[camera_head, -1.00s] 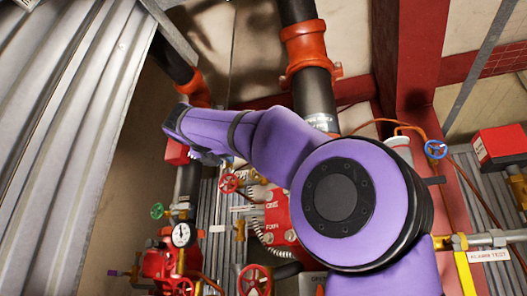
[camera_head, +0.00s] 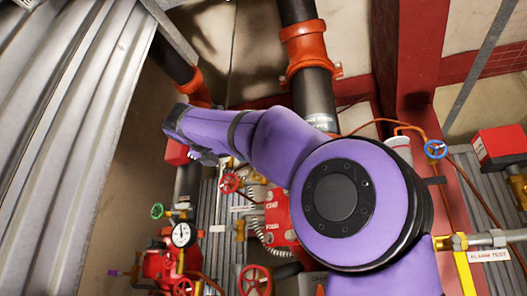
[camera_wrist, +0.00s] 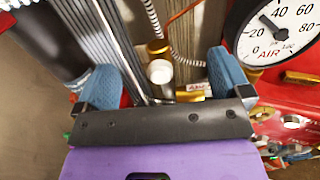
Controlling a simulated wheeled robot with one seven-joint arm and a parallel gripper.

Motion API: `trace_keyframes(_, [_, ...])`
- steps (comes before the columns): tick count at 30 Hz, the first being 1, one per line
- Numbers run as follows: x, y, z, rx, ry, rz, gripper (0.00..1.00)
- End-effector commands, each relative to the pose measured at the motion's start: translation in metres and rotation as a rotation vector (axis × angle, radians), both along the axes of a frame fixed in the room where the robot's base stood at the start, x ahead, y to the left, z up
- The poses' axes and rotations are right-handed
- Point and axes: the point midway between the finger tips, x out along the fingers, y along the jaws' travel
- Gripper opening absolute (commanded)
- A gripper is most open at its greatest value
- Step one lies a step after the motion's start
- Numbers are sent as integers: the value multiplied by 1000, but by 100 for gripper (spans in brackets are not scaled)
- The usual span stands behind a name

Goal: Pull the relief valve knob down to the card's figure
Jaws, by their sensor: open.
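In the wrist view my gripper (camera_wrist: 164,80) is open, its two blue fingertips spread left and right. Between them shows a small pale round-ended knob (camera_wrist: 160,71) on a metal stem; it looks like the relief valve knob, but I cannot be sure. The fingers do not visibly touch it. A white AIR gauge (camera_wrist: 275,32) is at the upper right, its needle between 20 and 40. I cannot make out a card with a figure. In the head view my arm hides most of the gripper.
A white-faced gauge (camera_head: 181,234) stands among red valves at lower left in the head view. A red handwheel (camera_head: 229,183) and a red box (camera_head: 279,215) are near my arm. A braided hose (camera_wrist: 152,18) and brass fitting (camera_wrist: 158,46) crowd the gripper.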

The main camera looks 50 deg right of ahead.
Motion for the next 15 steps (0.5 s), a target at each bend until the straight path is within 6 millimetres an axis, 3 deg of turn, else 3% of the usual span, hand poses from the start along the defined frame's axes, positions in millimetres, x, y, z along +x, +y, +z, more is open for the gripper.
trace_keyframes(5, [-1,5,0,0,0,1,96])
trace_keyframes(15, [-16,44,0,0,0,1,96])
